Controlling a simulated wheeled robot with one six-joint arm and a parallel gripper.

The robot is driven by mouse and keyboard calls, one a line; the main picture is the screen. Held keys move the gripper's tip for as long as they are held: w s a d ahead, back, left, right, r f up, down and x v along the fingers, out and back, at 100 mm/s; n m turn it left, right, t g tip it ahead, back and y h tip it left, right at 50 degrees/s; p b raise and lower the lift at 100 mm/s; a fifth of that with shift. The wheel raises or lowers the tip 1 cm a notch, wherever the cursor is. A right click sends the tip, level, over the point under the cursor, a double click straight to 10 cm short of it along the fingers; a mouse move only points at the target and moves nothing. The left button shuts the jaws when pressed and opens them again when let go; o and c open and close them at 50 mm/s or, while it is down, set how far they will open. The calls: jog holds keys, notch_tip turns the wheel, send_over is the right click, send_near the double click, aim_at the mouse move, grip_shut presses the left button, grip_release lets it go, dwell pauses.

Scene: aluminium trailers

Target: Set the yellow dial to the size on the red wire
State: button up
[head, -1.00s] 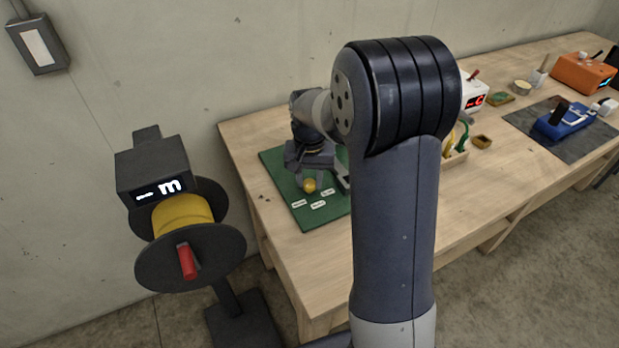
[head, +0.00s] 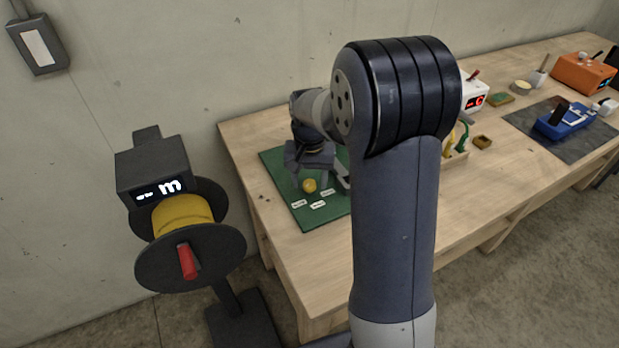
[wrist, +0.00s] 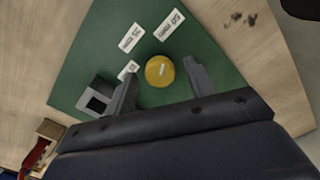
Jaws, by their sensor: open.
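The yellow dial (head: 309,185) sits on a green board (head: 307,216) at the left end of the workbench. In the wrist view the dial (wrist: 160,71) is round with a short pale mark on its top. White size labels lie around it; one reads 50 mm (wrist: 169,25) and another seems to read 35 mm (wrist: 131,38). A third label (wrist: 128,70) is partly hidden by a finger. My gripper (wrist: 160,80) is open, with one finger on each side of the dial and gaps between. The red wire cannot be made out for certain.
A dark grey block (wrist: 97,97) stands on the board beside my gripper. A spool stand with yellow cable (head: 183,216) and a display stands left of the bench (head: 262,150). An orange device (head: 583,72) and blue tool (head: 565,120) lie far right.

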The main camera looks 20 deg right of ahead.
aim_at(310, 183)
notch_tip(310, 183, up, 11)
dwell(0.4)
jog(key=shift+f, duration=0.2)
notch_tip(310, 183, down, 10)
jog(key=shift+f, duration=0.4)
jog(key=shift+r+n, duration=0.1)
jog(key=shift+n, duration=0.2)
